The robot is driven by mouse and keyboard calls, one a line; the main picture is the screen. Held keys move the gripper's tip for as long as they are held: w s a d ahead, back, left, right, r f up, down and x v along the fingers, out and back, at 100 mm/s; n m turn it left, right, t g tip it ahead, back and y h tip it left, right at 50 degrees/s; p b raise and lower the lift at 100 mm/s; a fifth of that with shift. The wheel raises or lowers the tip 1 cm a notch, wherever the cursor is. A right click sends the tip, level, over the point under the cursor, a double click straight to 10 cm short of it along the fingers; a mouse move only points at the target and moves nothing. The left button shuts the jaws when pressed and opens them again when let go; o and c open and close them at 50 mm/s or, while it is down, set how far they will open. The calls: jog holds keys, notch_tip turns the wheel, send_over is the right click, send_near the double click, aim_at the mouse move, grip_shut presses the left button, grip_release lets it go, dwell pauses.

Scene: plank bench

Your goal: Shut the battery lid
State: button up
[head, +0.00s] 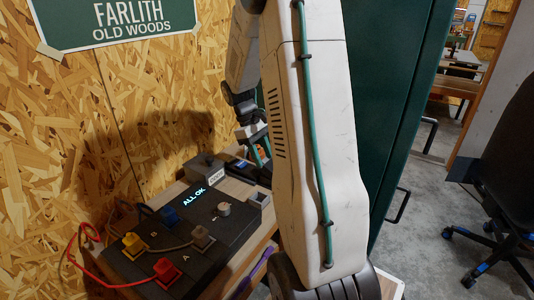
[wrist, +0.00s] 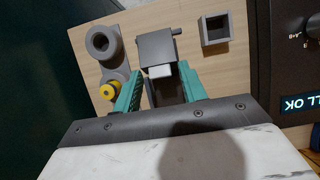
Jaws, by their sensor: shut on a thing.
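My gripper (wrist: 163,72) shows its two teal fingers in the wrist view, closed on either side of a grey block with a small white piece on its near end. I take this grey block (wrist: 156,46) to be the battery lid; a short pin sticks out at its right. A dark part lies between the fingers, and which piece it belongs to is unclear. In the head view my gripper (head: 257,143) is small and partly hidden by my arm, and what it holds cannot be made out there.
A round grey holder (wrist: 103,42), a yellow-topped piece (wrist: 108,91) and an open square grey box (wrist: 214,28) stand nearby on the wooden board. A dark panel (head: 228,235) with coloured plugs, a knob and an "ALL OK" display lies left. A red cable (head: 75,245) loops beside it.

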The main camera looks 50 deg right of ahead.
aim_at(256, 172)
jog(key=shift+w+a+f+g, duration=0.1)
jog(key=shift+w+f+g, duration=0.55)
jog(key=shift+g, duration=0.55)
jog(key=shift+w+f+g, duration=0.55)
jog(key=shift+f+g, duration=0.1)
jog(key=shift+g, duration=0.55)
jog(key=o, duration=0.6)
